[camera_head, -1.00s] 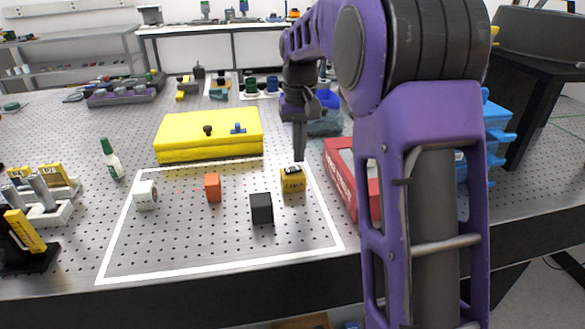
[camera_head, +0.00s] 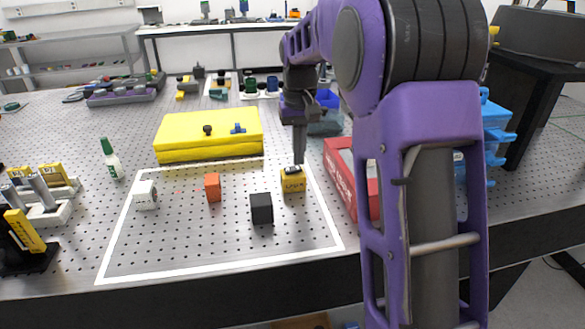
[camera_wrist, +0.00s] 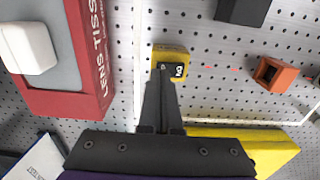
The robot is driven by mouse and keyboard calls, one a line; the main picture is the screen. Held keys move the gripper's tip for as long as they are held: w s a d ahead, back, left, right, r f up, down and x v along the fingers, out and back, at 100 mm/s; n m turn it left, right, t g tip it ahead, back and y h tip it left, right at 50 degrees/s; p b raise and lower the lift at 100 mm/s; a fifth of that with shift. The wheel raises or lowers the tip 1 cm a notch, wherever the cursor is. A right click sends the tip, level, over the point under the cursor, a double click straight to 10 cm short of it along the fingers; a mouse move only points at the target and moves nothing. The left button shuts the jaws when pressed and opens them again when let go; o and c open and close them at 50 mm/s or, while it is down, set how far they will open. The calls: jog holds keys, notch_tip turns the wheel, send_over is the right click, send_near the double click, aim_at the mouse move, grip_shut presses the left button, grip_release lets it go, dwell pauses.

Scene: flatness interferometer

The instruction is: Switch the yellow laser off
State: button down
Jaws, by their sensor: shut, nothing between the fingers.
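The yellow laser (camera_head: 292,182) is a small yellow box at the right side of the white-outlined area, with a black rocker switch on its top. In the wrist view the yellow laser (camera_wrist: 171,50) is just beyond my fingertips, and its black switch (camera_wrist: 178,71) carries white marks. My gripper (camera_head: 299,160) points down, shut and empty, with its tips at the top of the laser. In the wrist view my gripper (camera_wrist: 162,72) overlaps the left part of the switch. I cannot tell whether the tips touch it.
An orange block (camera_head: 212,187), a black block (camera_head: 261,208) and a white block (camera_head: 145,195) stand in the outlined area. A red lens tissue box (camera_head: 340,180) is close right. A yellow case (camera_head: 208,134) lies behind. Faint red marks (camera_wrist: 222,68) show between laser and orange block.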

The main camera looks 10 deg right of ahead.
aim_at(300, 167)
jog(key=shift+f, duration=0.5)
dwell(0.3)
notch_tip(300, 167, up, 7)
jog(key=p, duration=0.6)
jog(key=shift+p, duration=0.35)
jog(key=shift+d, duration=0.1)
